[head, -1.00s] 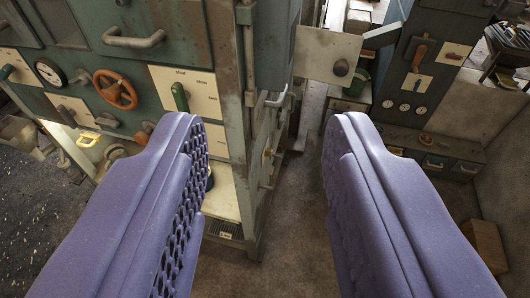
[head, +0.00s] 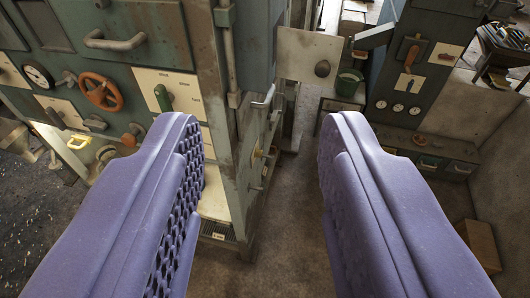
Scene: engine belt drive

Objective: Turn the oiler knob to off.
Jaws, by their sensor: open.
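My gripper (head: 262,122) is open and empty, with its two purple padded fingers wide apart over the gap beside the green machine cabinet (head: 150,38). No label that I can read marks the oiler knob. The left finger hides part of the lower cabinet front.
A red handwheel (head: 101,92), a gauge (head: 38,75) and a bar handle (head: 115,44) are on the cabinet front. A second dark cabinet (head: 412,85) with levers and dials stands at back right. A green bucket (head: 350,82) and a cardboard box (head: 478,246) are nearby. Floor between the fingers is clear.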

